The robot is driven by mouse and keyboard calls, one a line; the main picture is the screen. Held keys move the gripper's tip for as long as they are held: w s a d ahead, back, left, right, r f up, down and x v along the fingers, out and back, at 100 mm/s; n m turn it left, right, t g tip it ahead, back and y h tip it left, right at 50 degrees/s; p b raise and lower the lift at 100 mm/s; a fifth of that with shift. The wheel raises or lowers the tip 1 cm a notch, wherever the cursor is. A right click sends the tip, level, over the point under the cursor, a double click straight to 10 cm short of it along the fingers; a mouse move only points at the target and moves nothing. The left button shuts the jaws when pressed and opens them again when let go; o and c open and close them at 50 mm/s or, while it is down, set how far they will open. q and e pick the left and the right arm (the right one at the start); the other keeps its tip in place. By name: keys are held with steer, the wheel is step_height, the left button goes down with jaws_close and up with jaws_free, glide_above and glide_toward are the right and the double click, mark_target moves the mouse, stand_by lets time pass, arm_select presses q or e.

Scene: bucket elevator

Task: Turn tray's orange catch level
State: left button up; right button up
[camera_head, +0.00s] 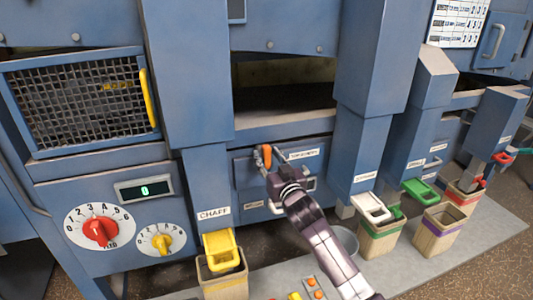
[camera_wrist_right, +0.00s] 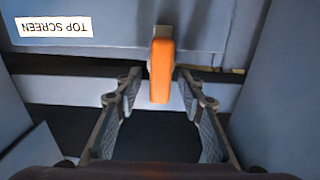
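The orange catch (camera_head: 266,156) is a short bar on the blue front of the tray, below the dark opening in the machine. It stands upright in the head view, and in the right wrist view the catch (camera_wrist_right: 161,65) runs along the picture's vertical. My right gripper (camera_head: 270,161) is at the catch; in the wrist view its two fingers (camera_wrist_right: 160,88) are spread on either side of it, with gaps showing. A "TOP SCREEN" label (camera_head: 303,154) is on the tray front (camera_head: 290,143) beside the catch. My left gripper is not in view.
A yellow chaff chute (camera_head: 221,250) stands over a bin at lower left. White (camera_head: 371,207) and green (camera_head: 421,191) chutes with bins are to the right. Blue posts (camera_head: 205,185) flank the tray. A mesh door (camera_head: 85,100) and dials (camera_head: 100,230) are at left.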

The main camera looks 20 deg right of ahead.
steer(key=shift+w+a, duration=0.1)
steer(key=shift+w, duration=0.6)
steer(key=shift+c, duration=0.2)
jaws_close()
